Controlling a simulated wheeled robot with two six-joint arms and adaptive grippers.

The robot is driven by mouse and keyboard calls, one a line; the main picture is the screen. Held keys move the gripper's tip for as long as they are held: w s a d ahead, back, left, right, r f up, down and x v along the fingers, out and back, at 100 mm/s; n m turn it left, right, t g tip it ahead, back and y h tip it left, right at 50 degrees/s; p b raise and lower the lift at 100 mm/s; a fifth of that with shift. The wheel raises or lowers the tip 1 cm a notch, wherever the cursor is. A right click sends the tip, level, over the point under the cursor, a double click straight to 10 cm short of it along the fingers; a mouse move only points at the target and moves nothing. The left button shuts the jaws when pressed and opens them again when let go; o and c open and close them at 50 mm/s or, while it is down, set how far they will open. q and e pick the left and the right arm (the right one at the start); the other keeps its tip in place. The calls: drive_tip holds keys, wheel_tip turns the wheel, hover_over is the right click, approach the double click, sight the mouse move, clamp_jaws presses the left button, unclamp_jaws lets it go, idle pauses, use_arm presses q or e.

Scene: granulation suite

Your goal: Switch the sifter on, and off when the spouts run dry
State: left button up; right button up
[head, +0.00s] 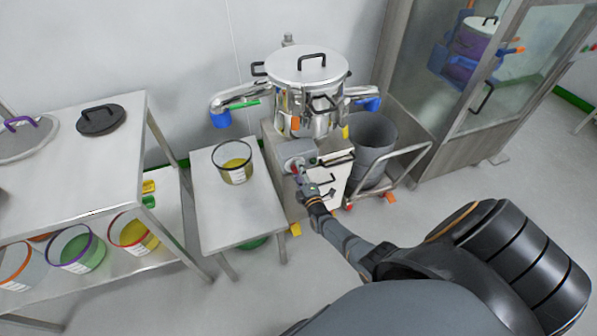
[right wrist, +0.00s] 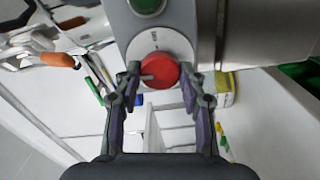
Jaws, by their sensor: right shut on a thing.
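The sifter (head: 309,72) is a steel drum with a lidded top on a pale cabinet. Its left spout (head: 221,118) and right spout (head: 370,103) both end in blue; I cannot make out any flow from either. A grey switch box (head: 296,154) sits on the front below the drum. In the right wrist view it carries a red knob (right wrist: 158,70) with a pale mark pointing left, below a green button (right wrist: 147,5). My right gripper (head: 301,172) has its fingertips on both sides of the red knob, shut on it. My left gripper is out of view.
A clear tub (head: 233,174) with yellow contents stands on a low table (head: 213,215) left of the sifter. A grey bin (head: 372,135) stands on a trolley (head: 400,165) at right. A rack with colored tubs is at far left, a glass-doored cabinet (head: 480,75) at far right.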

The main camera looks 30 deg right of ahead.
drive_tip(key=shift+n, duration=0.3)
idle(0.4)
drive_tip(key=o, duration=1.2)
drive_tip(key=shift+c, duration=0.2)
drive_tip(key=v, duration=1.2)
